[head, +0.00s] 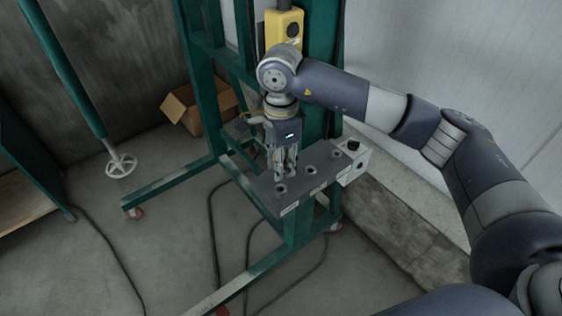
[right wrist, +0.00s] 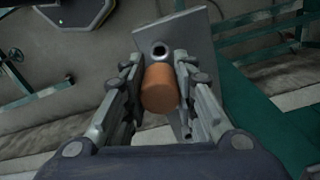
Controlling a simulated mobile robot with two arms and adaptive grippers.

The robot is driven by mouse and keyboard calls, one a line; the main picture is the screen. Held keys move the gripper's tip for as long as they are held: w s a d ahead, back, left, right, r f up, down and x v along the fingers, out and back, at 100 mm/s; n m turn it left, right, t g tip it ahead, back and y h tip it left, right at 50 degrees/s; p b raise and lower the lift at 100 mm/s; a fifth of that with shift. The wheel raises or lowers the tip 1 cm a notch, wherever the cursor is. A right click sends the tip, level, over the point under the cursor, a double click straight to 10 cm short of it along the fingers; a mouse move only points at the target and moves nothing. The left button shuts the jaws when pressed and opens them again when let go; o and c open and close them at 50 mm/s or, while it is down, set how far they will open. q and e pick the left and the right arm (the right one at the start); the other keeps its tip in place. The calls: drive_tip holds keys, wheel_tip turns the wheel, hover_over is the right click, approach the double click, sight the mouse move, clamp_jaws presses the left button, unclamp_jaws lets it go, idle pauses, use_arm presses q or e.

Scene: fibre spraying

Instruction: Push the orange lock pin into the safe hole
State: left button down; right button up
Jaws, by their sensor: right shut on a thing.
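The orange lock pin (right wrist: 160,88) shows in the right wrist view as a round orange top between the two fingers. My right gripper (head: 286,172) is shut on it, pointing down at the grey plate (head: 312,172). In the head view the fingers hide the pin, and I cannot tell how deep it sits. The plate has several holes with metal rings; one hole (head: 281,188) is just in front of the fingers and another (head: 311,170) lies to their right. The right wrist view shows an open hole (right wrist: 159,49) beyond the pin. My left gripper is not in view.
The plate is fixed to a green wheeled frame (head: 262,268). A yellow control box (head: 284,27) hangs behind my wrist. A cardboard box (head: 200,108) stands on the floor behind. Dark cables lie on the floor. A concrete ledge and wall bound the right side.

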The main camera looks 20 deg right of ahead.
sight(281, 185)
wheel_tip(281, 185, down, 3)
drive_tip(key=shift+f+b, duration=0.15)
drive_tip(key=shift+b, duration=1)
drive_tip(key=shift+f+b, duration=0.55)
drive_tip(key=shift+f, duration=0.2)
drive_tip(key=shift+b, duration=0.45)
drive_tip(key=shift+b, duration=0.6)
drive_tip(key=shift+f+b, duration=1.8)
drive_tip(key=o, duration=1.1)
drive_tip(key=shift+r, duration=0.1)
drive_tip(key=shift+o, duration=0.2)
